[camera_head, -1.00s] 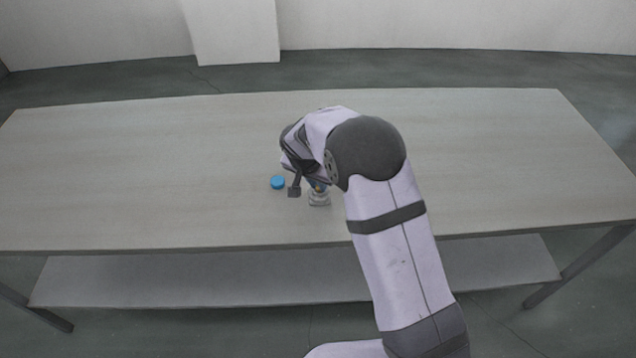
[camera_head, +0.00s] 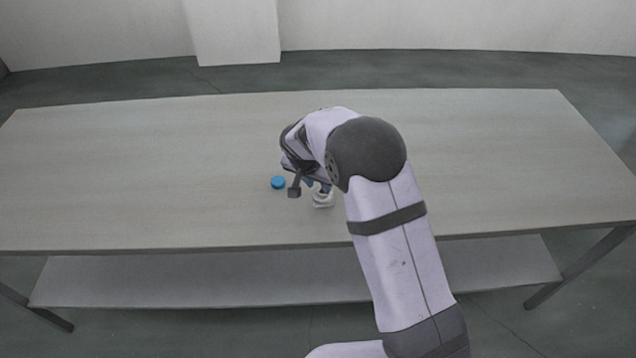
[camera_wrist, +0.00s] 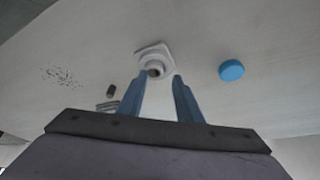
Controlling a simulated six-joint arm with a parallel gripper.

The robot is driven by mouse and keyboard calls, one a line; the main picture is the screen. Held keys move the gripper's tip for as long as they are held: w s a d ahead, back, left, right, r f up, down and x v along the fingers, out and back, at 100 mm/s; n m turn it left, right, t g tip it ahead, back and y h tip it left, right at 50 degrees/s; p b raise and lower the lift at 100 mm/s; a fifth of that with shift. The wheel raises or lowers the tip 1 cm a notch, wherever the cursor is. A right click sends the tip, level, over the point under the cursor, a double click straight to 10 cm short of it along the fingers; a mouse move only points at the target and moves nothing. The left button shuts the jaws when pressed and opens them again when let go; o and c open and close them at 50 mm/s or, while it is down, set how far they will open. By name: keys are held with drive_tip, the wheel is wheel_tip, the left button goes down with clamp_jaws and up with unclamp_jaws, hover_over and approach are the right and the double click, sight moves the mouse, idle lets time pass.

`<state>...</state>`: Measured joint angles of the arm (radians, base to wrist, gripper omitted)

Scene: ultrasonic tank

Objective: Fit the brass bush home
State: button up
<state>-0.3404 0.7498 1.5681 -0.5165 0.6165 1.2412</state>
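A pale housing (camera_wrist: 153,54) with a square base and a round raised collar sits on the table, beyond my fingertips in the wrist view. In the head view the housing (camera_head: 322,200) shows just below my gripper. A dark brownish round shape (camera_wrist: 155,71) shows at the collar's mouth; I cannot tell whether it is the brass bush or an empty bore. My gripper (camera_wrist: 158,79) has its two blue fingers apart with nothing clearly held between them. In the head view my gripper (camera_head: 308,188) is partly hidden by my arm.
A blue round cap (camera_wrist: 231,70) lies on the table beside the housing, also seen in the head view (camera_head: 278,182). A small dark cylinder (camera_wrist: 111,91) and thin grey pieces (camera_wrist: 107,106) lie left of my fingers. Dark specks (camera_wrist: 62,76) mark the tabletop. Most of the table is clear.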

drive_tip(key=shift+s+d+f, duration=0.15)
drive_tip(key=shift+s+f, duration=0.1)
drive_tip(key=b+v, duration=0.2)
drive_tip(key=v, duration=0.5)
drive_tip(key=shift+w+r, duration=0.2)
drive_tip(key=shift+r, duration=0.15)
idle(0.4)
